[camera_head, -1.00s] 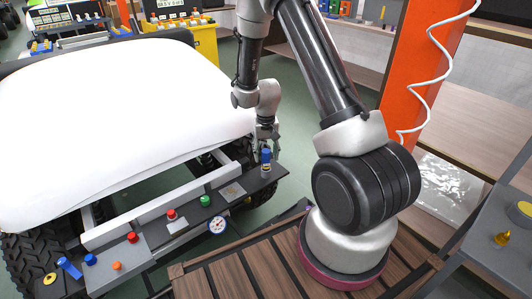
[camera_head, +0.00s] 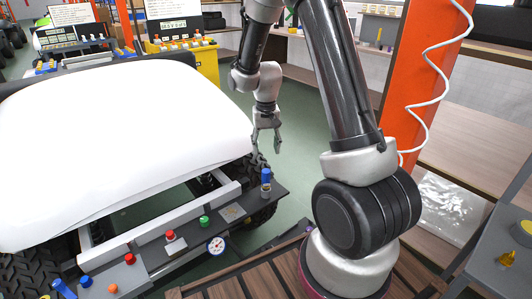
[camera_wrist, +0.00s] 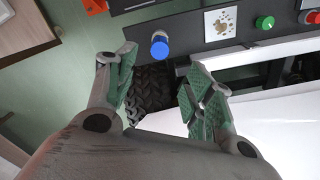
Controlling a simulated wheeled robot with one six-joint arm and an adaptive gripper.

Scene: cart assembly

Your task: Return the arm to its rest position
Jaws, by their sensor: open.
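My gripper (camera_head: 267,143) hangs with its fingers pointing down, above and behind the blue-topped part (camera_head: 266,178) at the right end of the cart's dark front panel (camera_head: 240,208). In the wrist view my gripper (camera_wrist: 160,95) has its two green-padded fingers spread apart with nothing between them. The blue cap (camera_wrist: 159,46) shows beyond the fingertips, apart from them. A dark tyre (camera_wrist: 152,85) lies in the background between the fingers.
The white cart hood (camera_head: 120,140) fills the left. An orange post (camera_head: 425,80) with a coiled white cable stands right. Green floor (camera_head: 300,130) is clear behind my gripper.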

